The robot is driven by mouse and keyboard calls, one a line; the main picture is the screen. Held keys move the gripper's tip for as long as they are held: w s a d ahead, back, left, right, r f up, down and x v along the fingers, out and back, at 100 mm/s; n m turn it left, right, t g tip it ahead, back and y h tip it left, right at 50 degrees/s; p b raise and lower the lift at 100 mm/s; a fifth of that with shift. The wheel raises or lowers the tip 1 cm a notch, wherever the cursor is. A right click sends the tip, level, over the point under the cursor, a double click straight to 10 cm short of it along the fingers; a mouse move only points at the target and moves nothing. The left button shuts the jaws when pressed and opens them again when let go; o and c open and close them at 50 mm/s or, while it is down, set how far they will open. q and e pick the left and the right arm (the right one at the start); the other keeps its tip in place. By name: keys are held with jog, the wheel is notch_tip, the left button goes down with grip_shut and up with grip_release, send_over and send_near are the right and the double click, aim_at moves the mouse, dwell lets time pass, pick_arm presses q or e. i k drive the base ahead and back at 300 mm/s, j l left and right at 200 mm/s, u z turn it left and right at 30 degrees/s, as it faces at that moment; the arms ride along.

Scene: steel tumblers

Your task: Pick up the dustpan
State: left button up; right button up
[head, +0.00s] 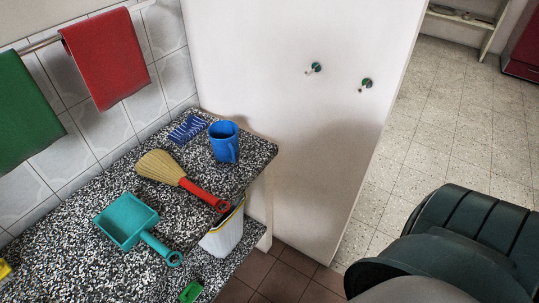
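The teal dustpan (126,222) lies on the speckled grey counter (63,240) in the lower left of the head view. Its short handle (160,248) points to the lower right, toward the counter's front edge, and ends in a ring. Nothing covers it. Neither gripper shows in the head view. A dark rounded part of my own body fills the lower right corner, far from the dustpan.
A straw brush (161,166) with a red handle lies just behind the dustpan. A blue mug (223,142) and a small blue striped item (187,129) stand farther back. A white wall panel (290,60) rises beyond.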

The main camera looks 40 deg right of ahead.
aim_at(127, 220)
jog(key=l, duration=0.8)
jog(key=k+l+u, duration=0.1)
jog(key=l, duration=0.65)
jog(key=k+l, duration=0.1)
jog(key=l, duration=0.7)
